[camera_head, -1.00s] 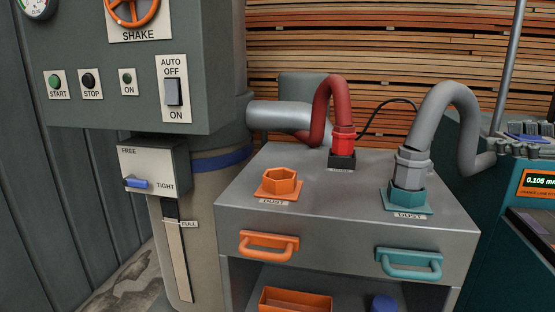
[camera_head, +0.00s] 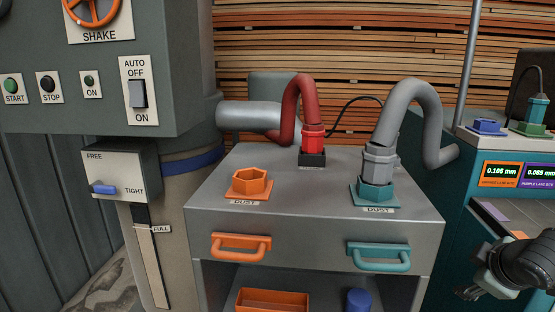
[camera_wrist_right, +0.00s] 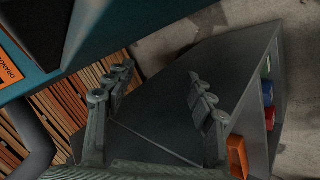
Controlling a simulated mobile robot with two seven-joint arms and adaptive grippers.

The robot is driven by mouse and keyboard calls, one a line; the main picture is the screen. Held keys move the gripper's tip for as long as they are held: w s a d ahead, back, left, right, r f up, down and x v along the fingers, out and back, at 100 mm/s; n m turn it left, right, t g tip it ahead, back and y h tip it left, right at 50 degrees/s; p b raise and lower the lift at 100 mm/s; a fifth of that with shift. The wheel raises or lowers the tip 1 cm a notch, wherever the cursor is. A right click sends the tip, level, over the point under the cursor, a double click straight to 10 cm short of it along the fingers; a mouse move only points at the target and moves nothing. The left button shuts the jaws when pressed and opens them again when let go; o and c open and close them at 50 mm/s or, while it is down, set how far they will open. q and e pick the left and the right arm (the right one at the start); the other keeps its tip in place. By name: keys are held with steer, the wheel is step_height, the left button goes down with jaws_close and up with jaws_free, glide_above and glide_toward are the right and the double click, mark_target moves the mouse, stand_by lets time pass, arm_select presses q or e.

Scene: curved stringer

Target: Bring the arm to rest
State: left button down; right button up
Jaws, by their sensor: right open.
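My right gripper (camera_head: 482,292) shows at the lower right of the head view, with my dark wrist beside it at the right edge. It is in front of the teal bench and to the right of the grey cabinet, apart from both as far as I can tell. In the right wrist view my right gripper (camera_wrist_right: 160,90) has its two fingers spread wide with nothing between them. Beyond them are the grey cabinet side and the floor. My left gripper is not in view.
The grey cabinet (camera_head: 222,215) has an orange handle (camera_head: 240,247) and a teal handle (camera_head: 379,257) jutting out. A grey hose (camera_head: 432,115) plugs into the teal port (camera_head: 375,191); the orange port (camera_head: 249,181) is empty. The teal bench (camera_head: 475,222) stands close at right.

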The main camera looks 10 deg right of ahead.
steer(key=s+a+f+g+h, duration=0.2)
steer(key=s+a+f+h, duration=0.1)
steer(key=s+f, duration=0.95)
steer(key=s+a+f+m+g+y, duration=0.1)
steer(key=s+a+f+m+y, duration=0.2)
steer(key=a, duration=0.4)
steer(key=s+a+f+m+g+y, duration=0.1)
steer(key=s+a+f+m+y, duration=0.15)
steer(key=a, duration=0.45)
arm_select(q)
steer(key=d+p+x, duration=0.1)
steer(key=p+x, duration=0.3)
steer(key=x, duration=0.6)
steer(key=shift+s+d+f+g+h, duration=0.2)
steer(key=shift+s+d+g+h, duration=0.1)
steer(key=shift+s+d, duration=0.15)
arm_select(e)
steer(key=s+a+x, duration=0.1)
steer(key=x, duration=0.9)
steer(key=shift+s+a+f+g, duration=0.3)
steer(key=shift+a+f, duration=0.15)
steer(key=shift+f, duration=0.1)
